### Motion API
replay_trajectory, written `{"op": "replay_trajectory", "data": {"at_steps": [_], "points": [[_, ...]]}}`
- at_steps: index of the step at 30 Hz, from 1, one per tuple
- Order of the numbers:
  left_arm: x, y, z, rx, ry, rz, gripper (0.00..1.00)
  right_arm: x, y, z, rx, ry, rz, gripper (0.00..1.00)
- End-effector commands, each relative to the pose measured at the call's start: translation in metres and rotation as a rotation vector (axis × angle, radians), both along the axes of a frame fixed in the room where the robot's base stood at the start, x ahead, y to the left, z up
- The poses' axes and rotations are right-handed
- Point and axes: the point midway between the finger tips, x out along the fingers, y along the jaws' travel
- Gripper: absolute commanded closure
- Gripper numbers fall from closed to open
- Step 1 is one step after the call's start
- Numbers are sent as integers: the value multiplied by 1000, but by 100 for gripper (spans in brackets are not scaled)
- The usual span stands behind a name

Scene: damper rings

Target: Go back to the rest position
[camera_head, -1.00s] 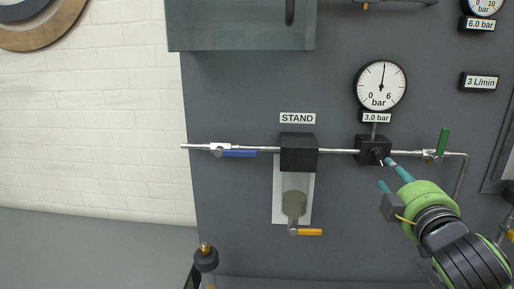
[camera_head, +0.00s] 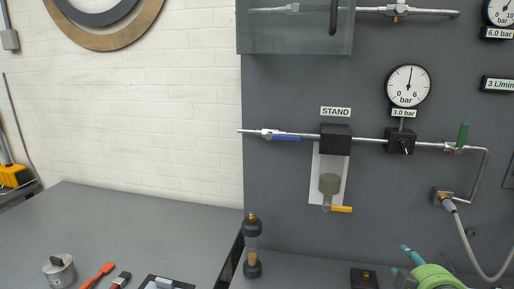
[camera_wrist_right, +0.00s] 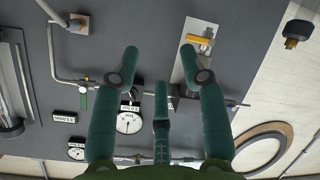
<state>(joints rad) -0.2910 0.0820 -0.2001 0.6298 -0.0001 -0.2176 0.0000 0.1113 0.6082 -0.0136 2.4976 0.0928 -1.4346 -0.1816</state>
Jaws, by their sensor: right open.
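My right gripper (camera_head: 403,262) shows at the bottom right of the head view, its teal fingers and green body partly cut off by the frame's lower edge. It is below the black regulator (camera_head: 400,141) and clear of it. In the right wrist view the gripper's fingers (camera_wrist_right: 160,58) are spread apart with nothing between them. The wall panel with the gauge (camera_wrist_right: 129,122) shows behind them. My left gripper is in neither view.
The dark panel carries a 3.0 bar gauge (camera_head: 408,86), a pipe with a blue-handled valve (camera_head: 285,138) and a green-handled valve (camera_head: 462,136). A dark-capped cylinder (camera_head: 252,245) stands at the bench's edge. A metal pot (camera_head: 60,272) and red tool (camera_head: 98,274) lie at lower left.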

Motion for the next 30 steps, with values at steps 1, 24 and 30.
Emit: {"op": "replay_trajectory", "data": {"at_steps": [1, 24, 30], "points": [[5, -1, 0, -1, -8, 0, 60, -9, 8, -31, 47, 68, -4, 56], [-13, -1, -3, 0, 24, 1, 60, -226, 114, -305, 533, 834, -269, 56], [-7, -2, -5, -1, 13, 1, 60, -220, 115, -366, 526, 860, -271, 56]]}}
